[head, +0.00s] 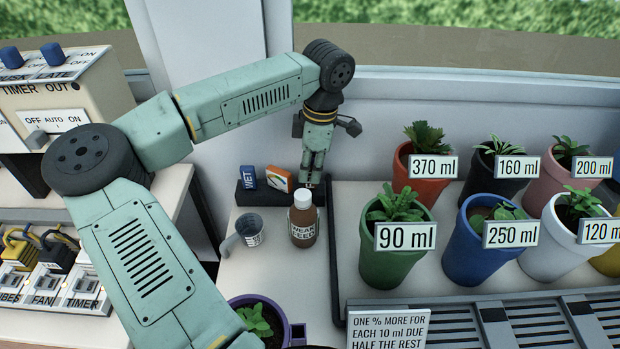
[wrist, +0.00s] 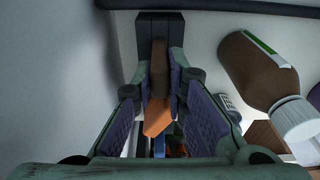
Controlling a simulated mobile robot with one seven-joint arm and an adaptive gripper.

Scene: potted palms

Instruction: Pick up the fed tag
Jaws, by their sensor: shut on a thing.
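A black holder (head: 258,197) stands at the back of the white bench. In it are a blue tag marked WET (head: 248,177) and an orange tag (head: 279,179). My gripper (head: 312,172) reaches down at the holder's right end. It is shut on a brown tag (wrist: 160,68), which stands between the pads in the wrist view. In the head view only a sliver of this tag shows below the fingers, with part of a letter like F; the rest is hidden. In the wrist view the orange tag (wrist: 157,119) shows just beyond it.
A brown bottle labelled WEAK FEED (head: 303,222) stands close in front of my gripper. A grey measuring cup (head: 249,230) is left of it. Several potted plants with ml labels fill the tray (head: 345,222) on the right. A purple pot (head: 296,333) is in front.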

